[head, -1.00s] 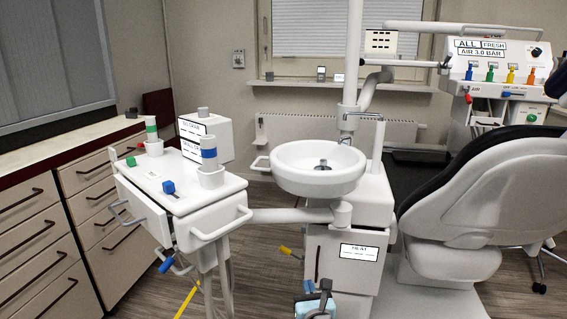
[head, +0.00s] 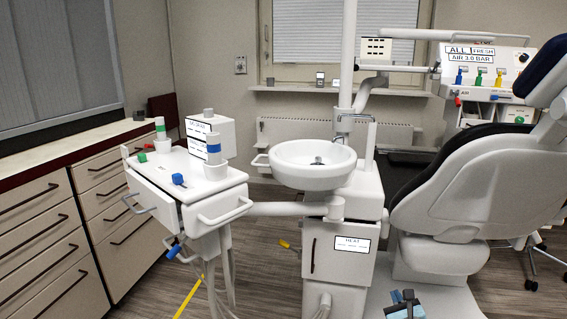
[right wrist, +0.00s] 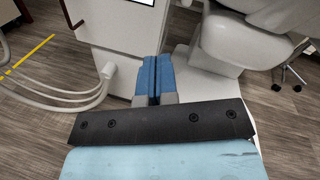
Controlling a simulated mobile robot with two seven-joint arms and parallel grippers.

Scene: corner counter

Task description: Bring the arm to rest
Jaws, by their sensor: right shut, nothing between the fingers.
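My right gripper (head: 403,298) shows at the bottom edge of the head view, low in front of the white base of the dental chair. In the right wrist view its two blue fingers (right wrist: 153,80) lie together with nothing between them. It is shut and empty, and it appears clear of the things around it. My left gripper is not in view.
A white instrument cart (head: 190,178) with a partly open drawer stands at the left. A spittoon bowl (head: 312,163) on a white cabinet (head: 340,262) is in the middle. The dental chair (head: 480,195) is at the right. Hoses (right wrist: 60,95) hang left of my gripper.

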